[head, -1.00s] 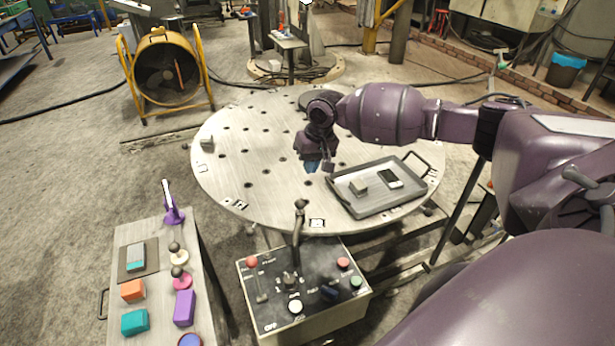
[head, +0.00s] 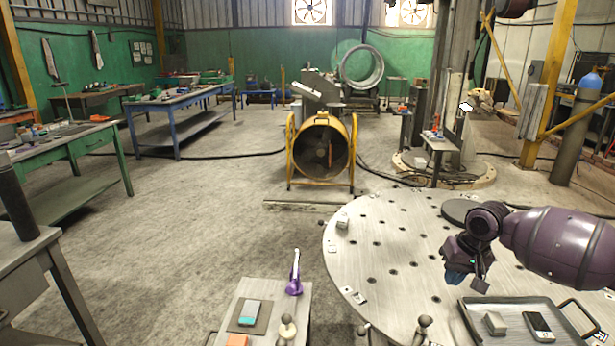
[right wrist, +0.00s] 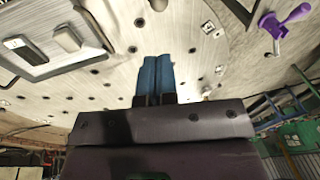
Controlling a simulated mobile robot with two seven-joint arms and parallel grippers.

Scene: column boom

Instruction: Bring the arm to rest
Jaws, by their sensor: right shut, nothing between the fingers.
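My right arm comes in from the right in the head view. My left gripper does not show in any view.
A grey tray (head: 478,330) holds a small block (head: 495,323) and a phone-like device (head: 538,326). A small side table (head: 262,290) carries a purple stand (head: 295,276) and several small items. A yellow fan (head: 322,150) stands behind. The floor at left centre is clear.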

